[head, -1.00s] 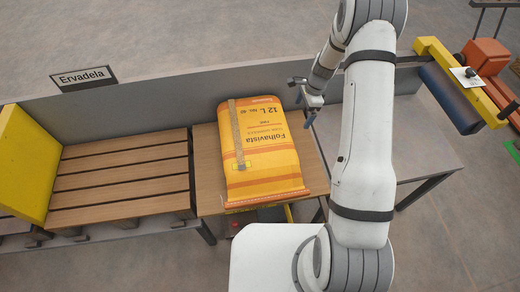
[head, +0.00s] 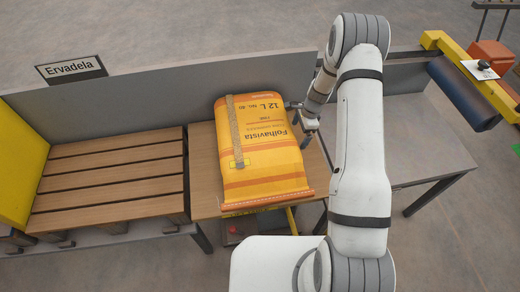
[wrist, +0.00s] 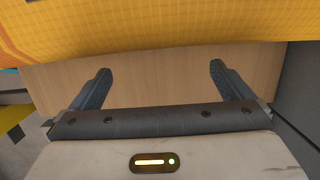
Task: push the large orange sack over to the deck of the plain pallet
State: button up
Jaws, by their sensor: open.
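The large orange sack (head: 262,150) lies flat on a wooden board (head: 204,170), its print upside down in the head view. The plain pallet's slatted deck (head: 105,185) is bare and lies just left of that board. My gripper (head: 308,122) is at the sack's right side, near its upper end, partly hidden by my arm. In the wrist view my gripper (wrist: 160,85) is open and empty, its two fingers apart above bare wood. The sack's side (wrist: 170,25) fills the top of that view, close beyond the fingertips. I cannot tell whether they touch it.
A grey back wall (head: 150,105) runs behind the pallet and sack, with an "Ervadela" sign (head: 71,69) on it. A yellow panel (head: 20,160) bounds the pallet's left end. A grey table (head: 415,150) and a roller on a yellow frame (head: 462,95) stand right.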

aim_at(221, 143)
jog(key=shift+s+a, duration=0.55)
jog(key=shift+a, duration=2.15)
jog(key=shift+s+a, duration=0.5)
jog(key=shift+a, duration=2.2)
jog(key=shift+s+a, duration=0.55)
jog(key=shift+a, duration=2.25)
jog(key=shift+a, duration=0.3)
jog(key=shift+s+a+p, duration=0.25)
jog(key=shift+s+a, duration=0.2)
jog(key=shift+a, duration=1.7)
jog(key=shift+s+a+p, duration=0.2)
jog(key=shift+s+a, duration=0.25)
jog(key=shift+a, duration=1.7)
jog(key=shift+s+a+p, duration=0.25)
jog(key=shift+s+a, duration=0.2)
jog(key=shift+a, duration=1.7)
jog(key=a, duration=0.4)
jog(key=s+a, duration=0.1)
jog(key=a, duration=0.3)
jog(key=s+a, duration=0.1)
jog(key=a, duration=0.3)
jog(key=shift+s, duration=0.2)
jog(key=shift+s+a, duration=0.15)
jog(key=shift+a, duration=0.7)
